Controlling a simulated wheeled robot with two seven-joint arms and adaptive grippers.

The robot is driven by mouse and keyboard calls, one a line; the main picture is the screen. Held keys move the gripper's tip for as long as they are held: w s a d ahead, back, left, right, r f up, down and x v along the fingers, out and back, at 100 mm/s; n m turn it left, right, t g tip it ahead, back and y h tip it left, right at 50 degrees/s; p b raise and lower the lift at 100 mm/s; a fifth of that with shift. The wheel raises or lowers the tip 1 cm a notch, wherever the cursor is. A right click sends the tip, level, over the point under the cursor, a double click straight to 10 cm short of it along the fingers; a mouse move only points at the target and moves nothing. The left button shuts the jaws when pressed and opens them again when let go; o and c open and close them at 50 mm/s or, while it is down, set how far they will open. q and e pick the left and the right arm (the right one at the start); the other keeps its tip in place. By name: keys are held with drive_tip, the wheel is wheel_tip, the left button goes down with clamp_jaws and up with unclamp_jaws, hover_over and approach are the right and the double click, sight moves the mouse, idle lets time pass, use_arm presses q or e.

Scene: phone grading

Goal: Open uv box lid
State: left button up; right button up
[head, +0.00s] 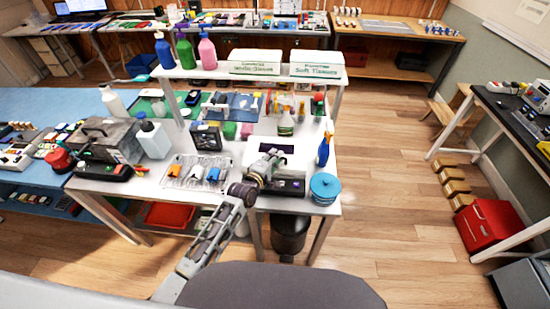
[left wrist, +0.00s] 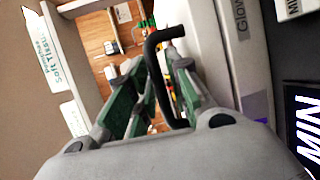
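The UV box (head: 290,186) stands at the front right of the white table in the head view, with a dark front and a light top. Its lid looks down, though my arm covers part of it. In the left wrist view a black bent handle (left wrist: 165,88) stands out beside the white box face with "Glow" lettering (left wrist: 240,22). My left gripper (head: 268,161) is over the box. Its green-padded fingers (left wrist: 158,72) are apart, one on each side of the handle; firm contact does not show. My right gripper is out of view.
A blue round container (head: 325,188) and a blue spray bottle (head: 324,150) stand close right of the box. Tissue boxes (head: 316,67) stand on the raised shelf behind.

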use_arm(q)
clamp_jaws()
idle(0.5)
